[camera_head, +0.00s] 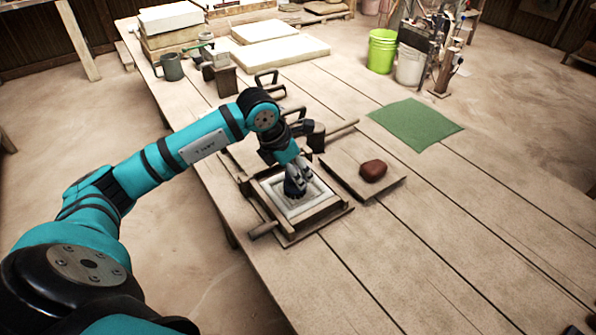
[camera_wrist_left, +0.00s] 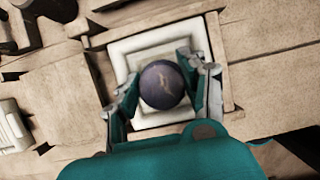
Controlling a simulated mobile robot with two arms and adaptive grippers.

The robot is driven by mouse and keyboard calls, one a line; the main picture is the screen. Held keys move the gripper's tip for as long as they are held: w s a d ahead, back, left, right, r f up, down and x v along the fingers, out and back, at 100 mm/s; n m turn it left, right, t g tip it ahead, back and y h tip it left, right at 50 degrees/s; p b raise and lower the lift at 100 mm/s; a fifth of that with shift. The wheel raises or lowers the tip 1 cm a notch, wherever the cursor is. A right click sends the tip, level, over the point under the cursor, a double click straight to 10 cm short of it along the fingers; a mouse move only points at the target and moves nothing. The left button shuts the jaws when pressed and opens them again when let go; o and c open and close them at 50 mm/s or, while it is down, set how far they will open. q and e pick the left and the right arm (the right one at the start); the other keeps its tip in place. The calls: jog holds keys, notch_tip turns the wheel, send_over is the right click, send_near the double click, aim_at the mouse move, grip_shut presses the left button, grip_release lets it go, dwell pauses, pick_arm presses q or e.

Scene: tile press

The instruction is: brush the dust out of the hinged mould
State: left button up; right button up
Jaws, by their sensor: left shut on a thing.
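The mould (camera_head: 327,207) is a wooden frame around a pale square cavity on the workbench. Its cavity lies open to view, and its pale rim also shows in the wrist view (camera_wrist_left: 125,47). My left gripper (camera_head: 297,172) points down over the cavity and is shut on a dark, round-topped thing, likely the brush (camera_head: 293,189). In the wrist view the round top of the brush (camera_wrist_left: 161,84) sits between the two fingers (camera_wrist_left: 160,88). The bristles are hidden below it, so I cannot tell whether they touch the cavity floor. No dust can be made out. My right gripper is not in view.
A reddish-brown lump (camera_head: 373,170) lies on a board right of the mould. A green cloth (camera_head: 415,124) lies flat beyond it. A grey mug (camera_head: 170,67) and pale slabs (camera_head: 281,52) stand at the back. The bench front right is clear.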

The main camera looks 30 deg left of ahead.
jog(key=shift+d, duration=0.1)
pick_arm(q)
notch_tip(320, 180, up, 7)
jog(key=p, duration=0.4)
jog(key=shift+f, duration=0.2)
jog(key=shift+r+p, duration=0.65)
jog(key=shift+r, duration=0.15)
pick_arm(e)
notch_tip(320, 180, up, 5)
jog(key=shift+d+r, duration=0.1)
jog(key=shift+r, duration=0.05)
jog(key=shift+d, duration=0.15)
